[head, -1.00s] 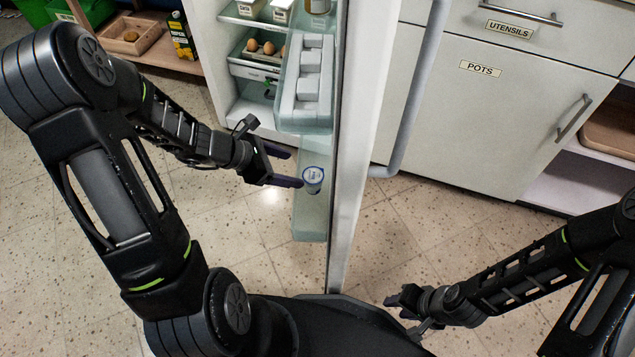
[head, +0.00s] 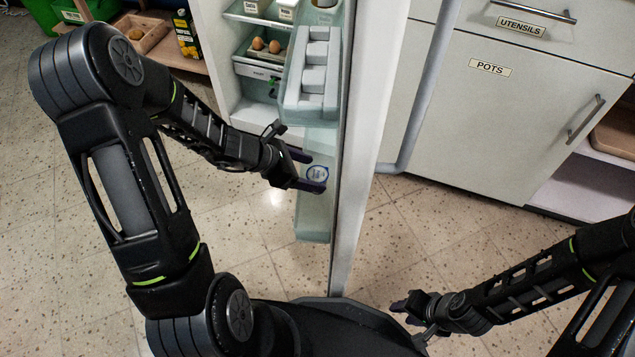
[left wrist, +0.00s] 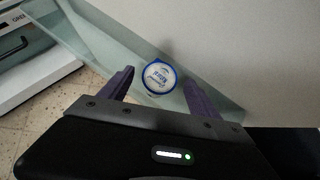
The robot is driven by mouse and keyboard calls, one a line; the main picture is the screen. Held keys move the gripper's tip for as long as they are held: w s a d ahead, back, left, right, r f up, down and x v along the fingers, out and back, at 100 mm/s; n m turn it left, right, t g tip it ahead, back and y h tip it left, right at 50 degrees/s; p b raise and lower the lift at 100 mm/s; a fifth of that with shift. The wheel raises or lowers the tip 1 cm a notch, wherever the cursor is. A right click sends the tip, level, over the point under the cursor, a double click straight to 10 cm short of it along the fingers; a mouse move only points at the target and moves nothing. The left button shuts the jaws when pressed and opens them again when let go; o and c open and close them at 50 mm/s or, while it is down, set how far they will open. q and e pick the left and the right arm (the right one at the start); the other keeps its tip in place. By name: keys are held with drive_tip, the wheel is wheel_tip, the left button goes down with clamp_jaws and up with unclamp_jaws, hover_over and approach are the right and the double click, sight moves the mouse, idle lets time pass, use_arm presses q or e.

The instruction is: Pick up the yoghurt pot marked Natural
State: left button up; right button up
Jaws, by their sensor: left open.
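A small yoghurt pot (head: 318,172) with a white lid and blue rim stands on the lower shelf of the open fridge door (head: 314,225). The left wrist view shows its lid (left wrist: 159,78) from above; its lettering is too small and turned to read surely. My left gripper (head: 314,173) is open, with one purple finger on each side of the pot. In the left wrist view the lid lies between the fingertips (left wrist: 159,80), with gaps on both sides. My right gripper (head: 402,306) is low at the right, away from the fridge; its jaw opening is unclear.
Above the pot, the door holds a pale egg rack (head: 313,75). Eggs (head: 266,45) and small cartons sit inside the fridge. The door's white panel (head: 371,110) stands close to the right of the pot. A cabinet marked POTS (head: 490,67) is beyond.

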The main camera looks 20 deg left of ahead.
use_arm(q)
drive_tip(key=shift+x, duration=0.95)
drive_tip(key=c, duration=1.4)
drive_tip(key=shift+c, duration=0.2)
drive_tip(key=shift+a+r, duration=0.1)
drive_tip(key=shift+r, duration=0.1)
